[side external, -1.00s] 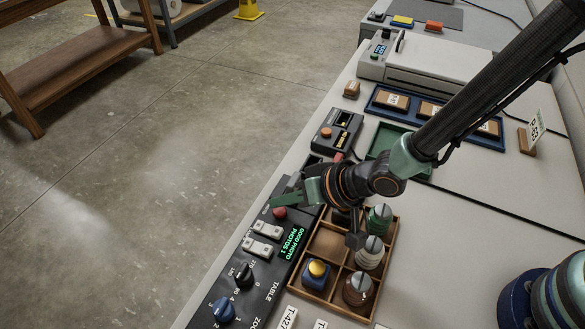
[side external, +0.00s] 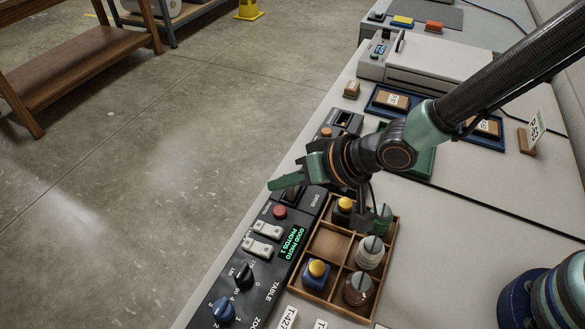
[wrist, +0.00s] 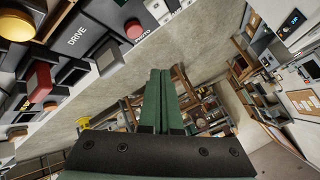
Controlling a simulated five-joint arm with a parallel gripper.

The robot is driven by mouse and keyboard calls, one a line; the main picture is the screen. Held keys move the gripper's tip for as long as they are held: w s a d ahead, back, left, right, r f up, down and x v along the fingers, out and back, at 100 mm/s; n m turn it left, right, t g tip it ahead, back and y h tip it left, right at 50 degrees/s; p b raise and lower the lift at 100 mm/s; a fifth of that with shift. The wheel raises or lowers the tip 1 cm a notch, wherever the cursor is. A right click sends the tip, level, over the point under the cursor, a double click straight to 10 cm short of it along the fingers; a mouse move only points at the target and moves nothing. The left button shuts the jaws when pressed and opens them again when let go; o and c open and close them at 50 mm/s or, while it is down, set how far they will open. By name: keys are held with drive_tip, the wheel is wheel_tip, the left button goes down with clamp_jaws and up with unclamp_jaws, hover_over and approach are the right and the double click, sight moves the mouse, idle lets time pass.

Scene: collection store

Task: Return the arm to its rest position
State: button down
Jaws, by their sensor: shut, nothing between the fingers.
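My gripper (side external: 287,183) has green fingers and is shut and empty. In the side external view it hangs in the air by the far end of the black control panel (side external: 262,273), pointing left toward the floor. In the wrist view the two green fingers (wrist: 161,100) lie side by side with nothing between them. My arm reaches in from the upper right, over the bench, and hides part of the dark box with an orange button (side external: 326,132) and part of a green tray (side external: 420,163).
A wooden divided tray (side external: 331,235) with several bottles stands beside the panel, close below my wrist. The panel carries a red button (side external: 280,211) and a lit display (side external: 291,244). Blue trays (side external: 484,138) and a grey machine (side external: 440,70) stand farther back. The floor left is open.

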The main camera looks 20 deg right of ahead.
drive_tip(key=w+d+r+h, duration=0.2)
drive_tip(key=d+r, duration=0.3)
drive_tip(key=d, duration=0.4)
drive_tip(key=w+d+r+h, duration=0.1)
drive_tip(key=d+r+h, duration=0.1)
drive_tip(key=d+r, duration=0.5)
drive_tip(key=s+d+r+h, duration=0.1)
drive_tip(key=s+d, duration=0.4)
drive_tip(key=d, duration=0.4)
drive_tip(key=s+d+r+g+h, duration=0.1)
drive_tip(key=s+d, duration=0.3)
drive_tip(key=d, duration=0.5)
drive_tip(key=shift+s+r+m, duration=0.4)
drive_tip(key=shift+r, duration=0.4)
